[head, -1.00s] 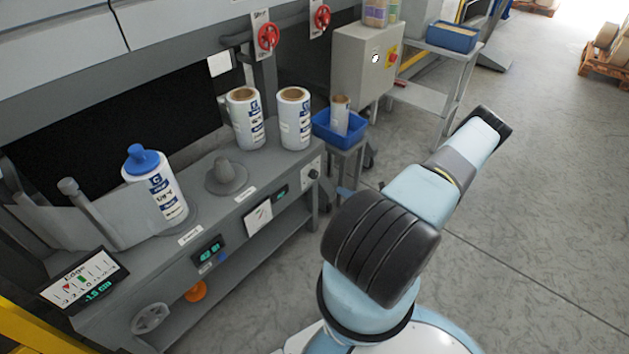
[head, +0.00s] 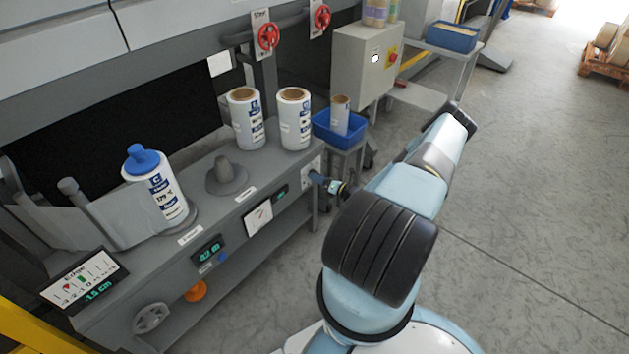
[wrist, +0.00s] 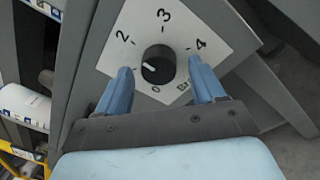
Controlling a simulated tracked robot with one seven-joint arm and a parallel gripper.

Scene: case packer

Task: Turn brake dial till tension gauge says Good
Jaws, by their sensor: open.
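In the head view my gripper (head: 325,183) is at the bench's right end, by the dial plate (head: 309,175). The tension gauge is probably the white panel with a slanted needle (head: 258,217) on the bench front; its reading is too small to tell.
Two white rolls (head: 246,120) and a blue bin (head: 338,133) stand near the bench's right end. A blue-capped roll (head: 158,188) stands at left. An Edge display (head: 82,280) and a green counter (head: 208,250) are on the front.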

